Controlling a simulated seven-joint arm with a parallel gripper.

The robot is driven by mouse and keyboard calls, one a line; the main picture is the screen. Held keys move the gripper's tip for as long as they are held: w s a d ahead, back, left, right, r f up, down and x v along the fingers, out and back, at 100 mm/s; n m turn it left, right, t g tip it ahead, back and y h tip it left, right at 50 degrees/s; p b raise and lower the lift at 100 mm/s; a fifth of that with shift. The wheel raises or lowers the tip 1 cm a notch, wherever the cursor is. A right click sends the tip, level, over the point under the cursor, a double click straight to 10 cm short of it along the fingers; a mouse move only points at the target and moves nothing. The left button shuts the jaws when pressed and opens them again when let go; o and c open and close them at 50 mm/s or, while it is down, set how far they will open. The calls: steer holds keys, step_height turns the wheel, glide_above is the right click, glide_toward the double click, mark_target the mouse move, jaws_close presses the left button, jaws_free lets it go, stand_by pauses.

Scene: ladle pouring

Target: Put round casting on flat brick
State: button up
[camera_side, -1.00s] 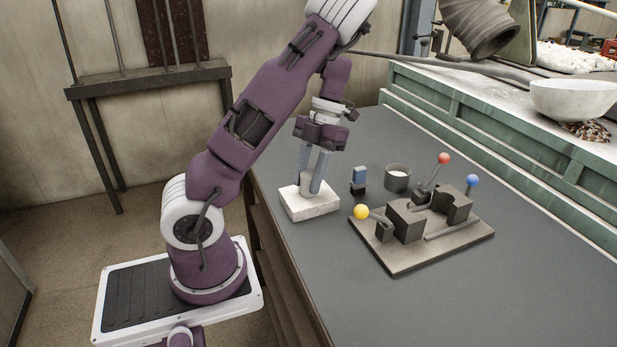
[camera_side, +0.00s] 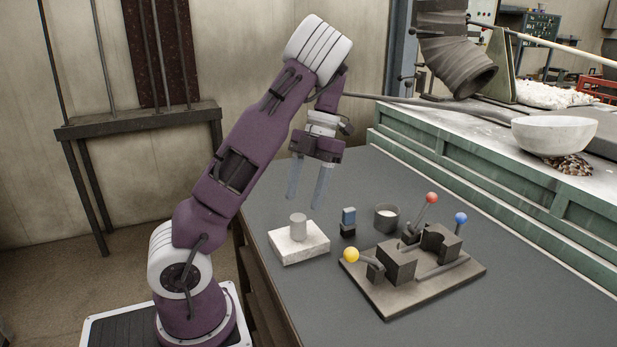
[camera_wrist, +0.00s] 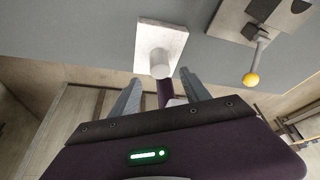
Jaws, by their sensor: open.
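The round casting (camera_side: 298,226) is a small grey cylinder. It stands upright on the flat brick (camera_side: 284,250), a pale square block on the table. In the wrist view the casting (camera_wrist: 160,62) also shows on the brick (camera_wrist: 150,32), between and beyond the fingers. My gripper (camera_side: 306,200) is open and empty, above the casting and clear of it, with its two fingers spread wide. The wrist view shows both fingers (camera_wrist: 160,92) apart with nothing held.
A fixture plate (camera_side: 400,300) with dark blocks and levers with yellow, red and blue knobs stands right of the brick. A small blue and black block (camera_side: 348,221) and a round cup (camera_side: 385,218) stand behind it. The table's left edge is near the brick.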

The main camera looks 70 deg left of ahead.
steer(key=d+r+m+t, duration=0.2)
steer(key=d+r+m, duration=0.2)
steer(key=r+m, duration=0.35)
steer(key=s+d+m+t, duration=0.2)
steer(key=d+m, duration=0.4)
steer(key=m, duration=0.5)
steer(key=s+d+m+t+y, duration=0.1)
steer(key=s+d+m+t, duration=0.2)
steer(key=m, duration=0.8)
steer(key=s+d+m+t+y, duration=0.1)
steer(key=s+d+m+t, duration=0.1)
steer(key=s+d+m, duration=0.4)
steer(key=d+m, duration=0.3)
steer(key=m, duration=0.3)
steer(key=shift+s+r+t, duration=0.25)
steer(key=shift+r+t, duration=0.05)
